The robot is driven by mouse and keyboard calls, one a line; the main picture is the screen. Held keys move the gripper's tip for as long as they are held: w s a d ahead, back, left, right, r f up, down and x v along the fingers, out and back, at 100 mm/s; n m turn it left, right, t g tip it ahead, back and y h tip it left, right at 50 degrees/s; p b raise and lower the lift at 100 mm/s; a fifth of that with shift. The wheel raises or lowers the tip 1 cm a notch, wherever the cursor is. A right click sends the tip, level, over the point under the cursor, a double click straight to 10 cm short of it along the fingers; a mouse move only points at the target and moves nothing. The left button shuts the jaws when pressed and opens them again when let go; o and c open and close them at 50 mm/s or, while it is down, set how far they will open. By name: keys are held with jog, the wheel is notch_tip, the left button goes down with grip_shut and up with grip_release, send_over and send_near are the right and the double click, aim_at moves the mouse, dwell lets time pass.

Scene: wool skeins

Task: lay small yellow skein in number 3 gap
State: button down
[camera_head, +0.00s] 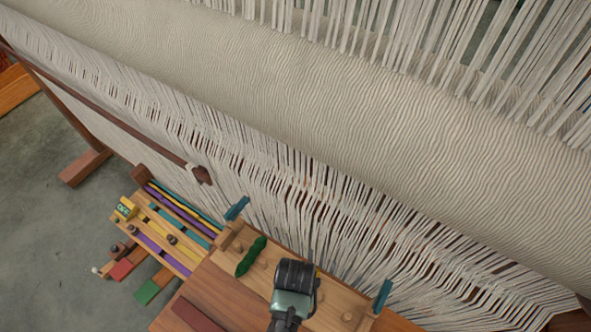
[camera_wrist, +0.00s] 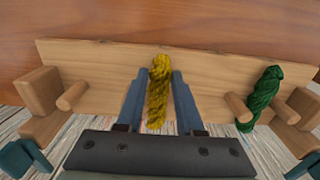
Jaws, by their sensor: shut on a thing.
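My gripper (camera_wrist: 160,78) is shut on the small yellow skein (camera_wrist: 158,102), which stands lengthwise between the two blue-grey fingers. Behind it is a pale wooden rack board (camera_wrist: 110,72) with pegs. The skein is in front of the wide stretch between a left peg (camera_wrist: 72,97) and a right peg (camera_wrist: 237,107); I cannot tell whether it touches the board. A green skein (camera_wrist: 262,98) lies beyond the right peg. In the head view my gripper (camera_head: 295,275) is over the rack board (camera_head: 240,285) and hides its middle; the green skein (camera_head: 251,257) is left of it. No gap numbers are readable.
A large loom with white warp threads (camera_head: 300,180) rises close behind the rack. Teal uprights (camera_head: 237,208) (camera_head: 382,295) stand at the rack's ends. A wooden frame with coloured bars (camera_head: 170,228) is at left. Grey floor (camera_head: 45,235) is free beyond it.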

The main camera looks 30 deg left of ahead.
jog(key=shift+f, duration=0.2)
jog(key=c, duration=0.5)
grip_release()
jog(key=shift+c, duration=0.2)
notch_tip(320, 180, up, 12)
jog(key=shift+r, duration=0.15)
dwell(0.4)
